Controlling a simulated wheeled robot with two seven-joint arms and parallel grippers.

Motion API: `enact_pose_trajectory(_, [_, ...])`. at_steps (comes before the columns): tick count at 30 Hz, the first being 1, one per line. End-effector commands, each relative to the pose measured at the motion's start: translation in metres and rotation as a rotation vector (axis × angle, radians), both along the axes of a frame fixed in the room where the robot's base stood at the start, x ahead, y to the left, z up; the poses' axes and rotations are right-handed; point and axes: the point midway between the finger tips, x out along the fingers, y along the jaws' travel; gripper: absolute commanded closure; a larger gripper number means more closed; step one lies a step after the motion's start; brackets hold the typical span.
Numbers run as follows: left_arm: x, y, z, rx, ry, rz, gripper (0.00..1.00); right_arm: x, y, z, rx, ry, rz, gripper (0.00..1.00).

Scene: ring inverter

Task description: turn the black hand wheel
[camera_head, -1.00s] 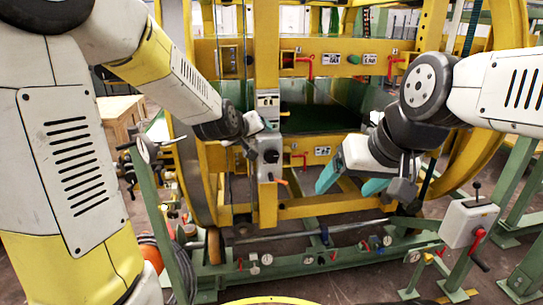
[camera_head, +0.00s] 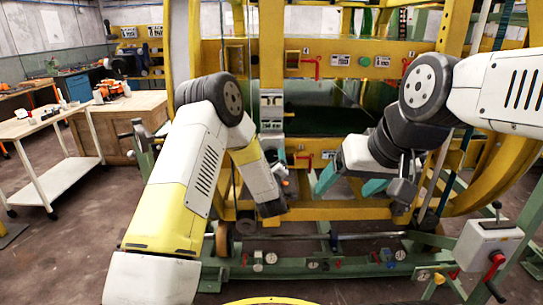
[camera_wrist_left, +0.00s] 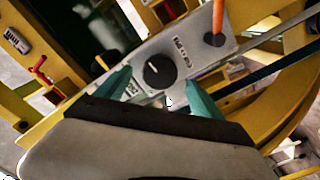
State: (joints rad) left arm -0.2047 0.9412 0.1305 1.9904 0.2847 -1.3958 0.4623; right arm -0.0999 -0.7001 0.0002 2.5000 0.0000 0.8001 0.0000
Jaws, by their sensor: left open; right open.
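The only part like a black hand wheel that I make out is a round black knob (camera_wrist_left: 160,71) with a white mark, on a grey box (camera_wrist_left: 190,48) in the left wrist view. My left gripper (camera_wrist_left: 157,90) is open, its two teal fingers on either side of the knob's near side. I cannot tell whether they touch it. My right gripper (camera_head: 350,184) is open and empty, in front of the yellow frame, right of the box.
An orange-tipped lever (camera_wrist_left: 215,22) sticks out of the grey box beside the knob. The yellow frame (camera_head: 345,212) and green base (camera_head: 300,252) surround it. A white crank box (camera_head: 487,243) stands at the right. Workbenches (camera_head: 140,104) and open floor lie left.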

Motion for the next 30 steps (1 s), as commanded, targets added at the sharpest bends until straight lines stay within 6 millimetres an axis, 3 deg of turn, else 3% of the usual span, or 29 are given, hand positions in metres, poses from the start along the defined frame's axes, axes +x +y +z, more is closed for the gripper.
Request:
enact_pose_trajectory(9, [0.045, 0.000, 0.000, 0.000, 0.001, 0.001, 0.22, 0.000, 0.000, 0.000, 0.000, 0.000, 0.000, 0.22])
enact_pose_trajectory(20, [0.052, 0.000, 0.000, 0.001, 0.001, 0.000, 0.22, 0.000, 0.000, 0.000, 0.000, 0.000, 0.000, 0.22])
enact_pose_trajectory(30, [0.052, 0.000, 0.000, 0.001, 0.001, 0.000, 0.85, 0.000, 0.000, 0.000, 0.000, 0.000, 0.000, 0.22])
